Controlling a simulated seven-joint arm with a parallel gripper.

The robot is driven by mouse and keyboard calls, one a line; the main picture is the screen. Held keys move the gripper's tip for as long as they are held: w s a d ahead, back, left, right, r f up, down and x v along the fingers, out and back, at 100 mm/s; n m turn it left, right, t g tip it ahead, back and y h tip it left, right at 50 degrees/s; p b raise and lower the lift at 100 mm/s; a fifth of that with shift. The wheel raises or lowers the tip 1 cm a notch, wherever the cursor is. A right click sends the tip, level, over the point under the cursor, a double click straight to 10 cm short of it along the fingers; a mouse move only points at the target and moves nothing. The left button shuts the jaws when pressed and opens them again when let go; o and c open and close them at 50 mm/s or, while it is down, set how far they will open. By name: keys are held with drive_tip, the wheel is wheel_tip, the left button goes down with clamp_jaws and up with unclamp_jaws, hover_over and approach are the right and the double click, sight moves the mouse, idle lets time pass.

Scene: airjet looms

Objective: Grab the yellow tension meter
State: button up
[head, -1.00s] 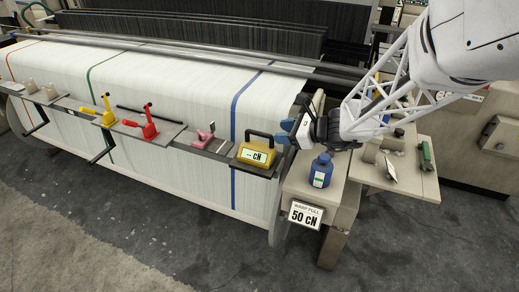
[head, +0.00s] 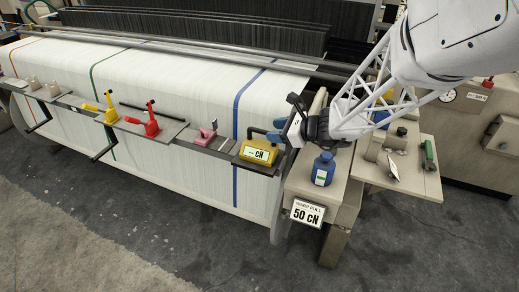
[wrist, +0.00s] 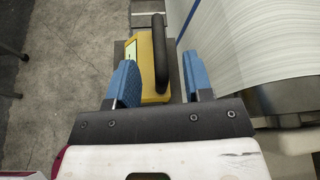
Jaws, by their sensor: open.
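The yellow tension meter (head: 258,153) has a black handle and a display reading "-- CN". It sits at the right end of the narrow shelf in front of the white warp sheet. My gripper (head: 279,130) is at its right end, partly hiding the handle in the head view. In the wrist view my gripper (wrist: 158,85) is open, with one blue finger on each side. The meter (wrist: 150,68) with its dark handle (wrist: 160,55) shows between and just beyond the fingers. I cannot tell whether the fingers touch it.
A pink tool (head: 206,136), a red tool (head: 151,122) and a yellow tool (head: 108,108) stand along the shelf to the left. A blue bottle (head: 322,169) stands on the beige stand, with a "50 CN" sign (head: 304,213) in front. A green tool (head: 428,153) lies farther right.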

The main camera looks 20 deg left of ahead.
sight(259, 145)
drive_tip(key=shift+x, duration=2.2)
drive_tip(key=shift+f, duration=0.1)
clamp_jaws()
